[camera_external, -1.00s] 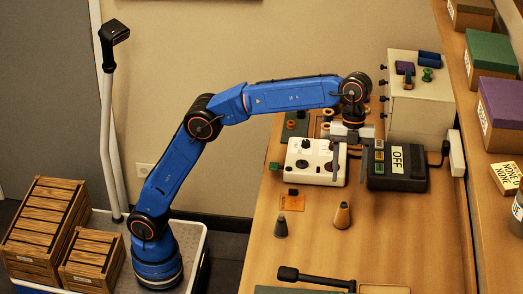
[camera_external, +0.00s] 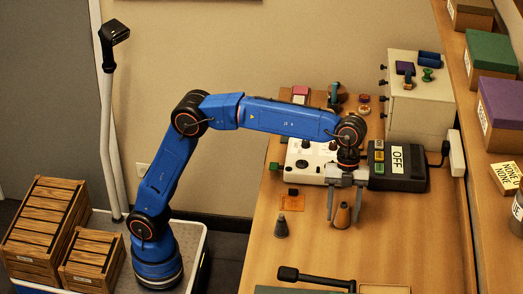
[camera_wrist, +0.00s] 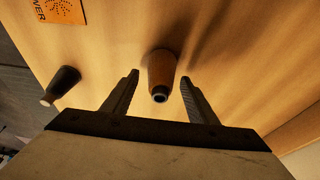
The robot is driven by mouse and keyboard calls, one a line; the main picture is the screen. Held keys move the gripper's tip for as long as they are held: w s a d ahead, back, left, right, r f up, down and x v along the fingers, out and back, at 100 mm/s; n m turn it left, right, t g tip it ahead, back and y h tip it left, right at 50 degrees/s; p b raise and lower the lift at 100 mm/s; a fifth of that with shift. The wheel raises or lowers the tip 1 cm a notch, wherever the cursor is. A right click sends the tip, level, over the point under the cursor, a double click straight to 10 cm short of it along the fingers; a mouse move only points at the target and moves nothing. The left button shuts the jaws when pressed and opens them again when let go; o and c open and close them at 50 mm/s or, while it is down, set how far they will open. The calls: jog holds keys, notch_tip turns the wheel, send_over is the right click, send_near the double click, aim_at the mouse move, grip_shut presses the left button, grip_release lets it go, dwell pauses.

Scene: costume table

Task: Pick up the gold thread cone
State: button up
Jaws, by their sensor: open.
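The gold thread cone (camera_external: 342,217) stands upright on the wooden table, brownish gold in colour. It also shows in the wrist view (camera_wrist: 162,72), with its narrow tip toward the camera. My gripper (camera_external: 343,215) is open, with its fingers pointing down, one on each side of the cone. In the wrist view my gripper (camera_wrist: 160,88) has the cone between its spread fingertips, with a gap on both sides. I cannot tell how far the fingertips are above the table.
A dark cone (camera_external: 281,227) stands to the left, also in the wrist view (camera_wrist: 64,84). An orange card (camera_external: 291,202) lies behind it. A white control box (camera_external: 308,162) and a black box labelled OFF (camera_external: 398,170) stand behind my gripper. A black-handled tool (camera_external: 310,277) lies in front.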

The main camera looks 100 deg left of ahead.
jog(key=shift+x, duration=1.1)
jog(key=c, duration=1.1)
